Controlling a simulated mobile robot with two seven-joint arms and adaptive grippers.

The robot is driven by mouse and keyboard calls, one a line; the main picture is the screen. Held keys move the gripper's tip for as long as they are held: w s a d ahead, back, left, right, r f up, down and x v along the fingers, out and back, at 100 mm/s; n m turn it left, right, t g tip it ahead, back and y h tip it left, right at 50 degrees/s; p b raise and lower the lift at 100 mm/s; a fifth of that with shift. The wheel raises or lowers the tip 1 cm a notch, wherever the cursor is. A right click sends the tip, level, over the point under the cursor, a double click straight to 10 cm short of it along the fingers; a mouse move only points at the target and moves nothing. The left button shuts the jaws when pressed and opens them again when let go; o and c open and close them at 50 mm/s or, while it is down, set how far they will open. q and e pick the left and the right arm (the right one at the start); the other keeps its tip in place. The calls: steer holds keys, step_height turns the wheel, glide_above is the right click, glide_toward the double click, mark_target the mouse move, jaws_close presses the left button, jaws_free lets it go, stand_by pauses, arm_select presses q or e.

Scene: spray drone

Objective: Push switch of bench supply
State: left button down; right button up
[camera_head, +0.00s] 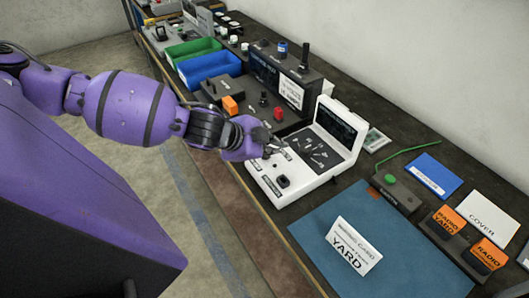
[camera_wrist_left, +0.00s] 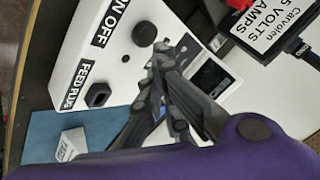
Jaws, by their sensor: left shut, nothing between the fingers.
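A white unit (camera_head: 300,178) with a dark panel and raised screen stands on the bench; no label naming it a bench supply is readable. In the left wrist view its white face (camera_wrist_left: 112,60) carries "ON OFF" and "FEED PLUG" labels. My left gripper (camera_head: 277,146) is over the unit's near left part. It is shut and empty, its fingertips (camera_wrist_left: 164,55) close beside the round switch; contact cannot be told. My right gripper is out of view.
Behind stands a dark box (camera_head: 262,72) with a label (camera_head: 290,92), which reads "VOLTS" and "AMPS" in the wrist view. Left are a red knob (camera_head: 278,113) and blue bin (camera_head: 209,68). A blue mat (camera_head: 400,262) holds a YARD card (camera_head: 353,246).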

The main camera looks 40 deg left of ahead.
arm_select(q)
steer(key=shift+r+p, duration=0.3)
steer(key=shift+r, duration=0.3)
step_height(320, 180, up, 2)
steer(key=shift+r+p, duration=0.15)
steer(key=shift+p, duration=0.45)
step_height(320, 180, up, 3)
steer(key=shift+f+p, duration=0.2)
steer(key=shift+p, duration=0.4)
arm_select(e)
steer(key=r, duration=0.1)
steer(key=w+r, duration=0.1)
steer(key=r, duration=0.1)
arm_select(q)
steer(key=shift+f, duration=0.1)
